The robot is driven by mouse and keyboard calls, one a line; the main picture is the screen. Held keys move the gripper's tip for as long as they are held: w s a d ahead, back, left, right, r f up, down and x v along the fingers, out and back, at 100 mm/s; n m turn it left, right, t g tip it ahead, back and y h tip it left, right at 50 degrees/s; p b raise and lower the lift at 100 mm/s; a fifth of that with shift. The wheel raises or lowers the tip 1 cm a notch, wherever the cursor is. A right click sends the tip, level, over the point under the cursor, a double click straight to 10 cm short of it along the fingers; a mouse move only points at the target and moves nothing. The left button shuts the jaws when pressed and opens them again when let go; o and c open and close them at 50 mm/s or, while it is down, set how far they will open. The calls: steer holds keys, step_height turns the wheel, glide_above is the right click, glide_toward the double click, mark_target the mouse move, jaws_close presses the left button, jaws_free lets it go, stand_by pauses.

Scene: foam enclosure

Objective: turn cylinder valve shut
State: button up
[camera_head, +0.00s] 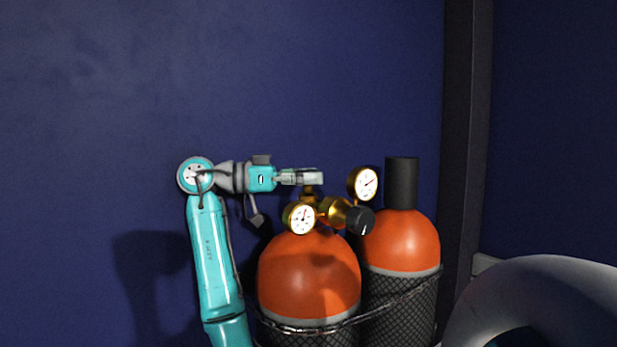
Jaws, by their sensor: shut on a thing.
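An orange-topped gas cylinder (309,278) stands upright at the lower middle in the head view. Brass valve parts (338,212) with two round white gauges, a lower left one (301,218) and an upper right one (364,183), sit on its top. A black knob (360,220) faces toward the right front. My gripper (313,178) reaches in from the left, level, right above the brass stem at the cylinder's top. It is shut on the top of the valve there; the gripped part is mostly hidden by the fingers.
A second orange cylinder (402,242) with a black cap (402,182) stands close on the right. A chain (395,299) runs around both cylinders. A dark post (467,150) and a grey curved tube (545,275) are farther right. The blue wall behind is bare.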

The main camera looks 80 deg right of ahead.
steer(key=shift+y, duration=0.3)
steer(key=o, duration=1.2)
step_height(320, 180, up, 10)
stand_by(0.5)
